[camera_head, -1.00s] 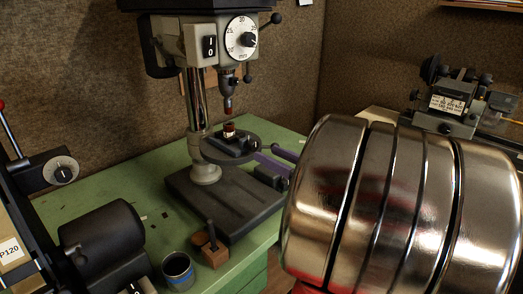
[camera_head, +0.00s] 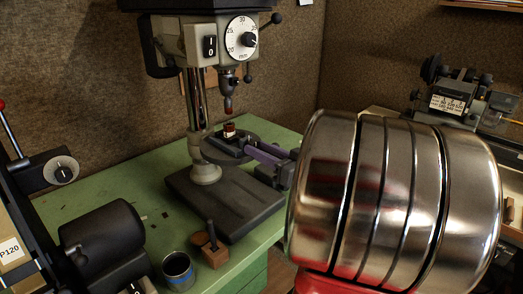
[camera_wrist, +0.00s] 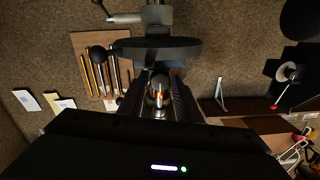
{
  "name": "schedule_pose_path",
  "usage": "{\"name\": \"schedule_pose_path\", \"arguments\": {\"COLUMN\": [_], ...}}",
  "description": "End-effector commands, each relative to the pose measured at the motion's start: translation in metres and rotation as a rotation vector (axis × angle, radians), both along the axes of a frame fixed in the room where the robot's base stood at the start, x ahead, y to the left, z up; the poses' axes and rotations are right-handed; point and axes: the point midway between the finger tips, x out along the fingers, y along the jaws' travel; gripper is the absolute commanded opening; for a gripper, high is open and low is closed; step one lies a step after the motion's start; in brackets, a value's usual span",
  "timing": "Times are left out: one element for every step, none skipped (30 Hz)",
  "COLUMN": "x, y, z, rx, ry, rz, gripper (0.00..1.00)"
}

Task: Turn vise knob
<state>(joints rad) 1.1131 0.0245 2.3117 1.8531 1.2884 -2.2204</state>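The drill press (camera_head: 196,110) stands on the green bench. Its round table (camera_head: 210,153) carries a small dark vise (camera_head: 234,144) with a red-brown and cream piece in it. My gripper (camera_head: 254,148) has purplish fingers and reaches in from the right, its tips close beside the vise. In the wrist view my gripper (camera_wrist: 160,90) has its dark fingers apart, with a small shiny metallic part (camera_wrist: 159,97) between them that may be the vise knob. Gaps seem to show on its sides, but contact is unclear. In the head view the knob is hidden by the fingers.
My large metallic arm covers the right of the head view. A grey can (camera_head: 178,271) and a wooden block with a peg (camera_head: 214,252) stand at the bench front. A dark motor-like machine (camera_head: 103,238) is at left. The bench left of the press is mostly clear.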

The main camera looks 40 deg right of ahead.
Motion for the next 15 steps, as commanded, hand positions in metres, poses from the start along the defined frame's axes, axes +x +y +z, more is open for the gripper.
{"name": "schedule_pose_path", "arguments": {"x": [-0.0001, -0.0001, -0.0001, -0.0001, -0.0001, -0.0001, -0.0002, -0.0002, -0.0002, -0.0002, -0.0002, 0.0004, 0.0002, 0.0001, 0.0], "y": [0.0, 0.0, 0.0, 0.0, 0.0, 0.0, 0.0, 0.0, -0.0001, -0.0001, -0.0001, -0.0031, -0.0022, -0.0017, -0.0013], "z": [0.0001, 0.0001, 0.0001, 0.0001, 0.0001, 0.0001, 0.0001, 0.0001, 0.0001, 0.0001, 0.0001, 0.0, 0.0003, 0.0002, 0.0002], "rx": [0.0, 0.0, 0.0, 0.0, 0.0, 0.0, 0.0, 0.0, 0.0, 0.0, 0.0, 0.0, 0.0, 0.001, 0.003], "ry": [0.0, 0.0, 0.0, 0.0, 0.0, 0.0, 0.0, 0.0, 0.0, 0.0, 0.0, 0.0, -0.001, -0.001, -0.001], "rz": [0.0, 0.0, 0.0, 0.0, 0.0, 0.0, 0.0, 0.0, 0.0, 0.0, 0.0, 0.001, 0.001, 0.0, -0.001], "gripper": [0.27, 0.25, 0.22, 0.2, 0.18, 0.15, 0.13, 0.11, 0.08, 0.06, 0.04, 0.04, 0.04, 0.04, 0.04]}}
